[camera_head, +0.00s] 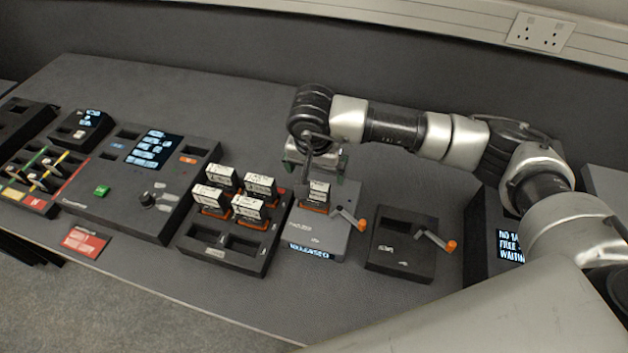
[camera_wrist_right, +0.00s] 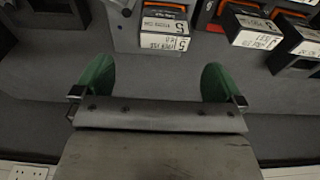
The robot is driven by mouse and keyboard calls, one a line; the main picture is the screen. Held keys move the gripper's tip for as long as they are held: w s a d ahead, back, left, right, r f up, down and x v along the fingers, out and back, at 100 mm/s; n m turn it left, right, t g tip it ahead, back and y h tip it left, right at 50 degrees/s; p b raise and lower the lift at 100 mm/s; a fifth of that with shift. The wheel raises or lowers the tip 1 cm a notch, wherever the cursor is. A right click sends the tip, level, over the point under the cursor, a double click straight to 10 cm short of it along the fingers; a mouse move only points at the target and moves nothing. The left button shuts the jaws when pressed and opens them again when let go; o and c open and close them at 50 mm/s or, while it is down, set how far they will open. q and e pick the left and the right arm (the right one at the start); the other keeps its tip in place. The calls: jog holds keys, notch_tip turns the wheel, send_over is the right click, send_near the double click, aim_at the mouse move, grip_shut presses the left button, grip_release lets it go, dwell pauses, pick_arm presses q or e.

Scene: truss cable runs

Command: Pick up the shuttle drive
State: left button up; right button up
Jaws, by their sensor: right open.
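A white-labelled drive with an orange base (camera_head: 318,191) stands upright in the grey dock (camera_head: 313,232), which has an orange-tipped lever. I cannot read its label well enough to confirm that it is the shuttle drive. My right gripper (camera_head: 314,172) is open and empty just behind and above it. In the right wrist view this drive (camera_wrist_right: 165,28) is ahead of the open green fingertips (camera_wrist_right: 157,85), roughly between their lines and apart from them. Several similar drives (camera_head: 257,187) stand in the black rack (camera_head: 217,258) to the left. My left gripper is out of view.
A black box (camera_head: 398,262) with an orange-tipped crank stands right of the dock. A display unit (camera_head: 509,246) is farther right, beneath my arm. A control panel (camera_head: 108,205) lies left of the rack. Bare desk (camera_head: 220,110) extends behind the devices.

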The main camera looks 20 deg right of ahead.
aim_at(314, 185)
notch_tip(314, 185, down, 4)
jog(key=shift+d+r+p, duration=0.1)
jog(key=shift+p, duration=0.3)
jog(key=shift+f, duration=0.3)
jog(key=f+p, duration=0.1)
jog(key=f, duration=0.1)
jog(key=w+f+p, duration=0.1)
jog(key=f, duration=0.1)
jog(key=shift+w+f, duration=0.2)
jog(key=shift+f, duration=0.4)
jog(key=shift+c, duration=0.5)
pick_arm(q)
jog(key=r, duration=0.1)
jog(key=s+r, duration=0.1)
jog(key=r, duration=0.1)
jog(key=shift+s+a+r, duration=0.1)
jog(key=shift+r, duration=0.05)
pick_arm(e)
jog(key=shift+w, duration=0.1)
jog(key=c, duration=1.1)
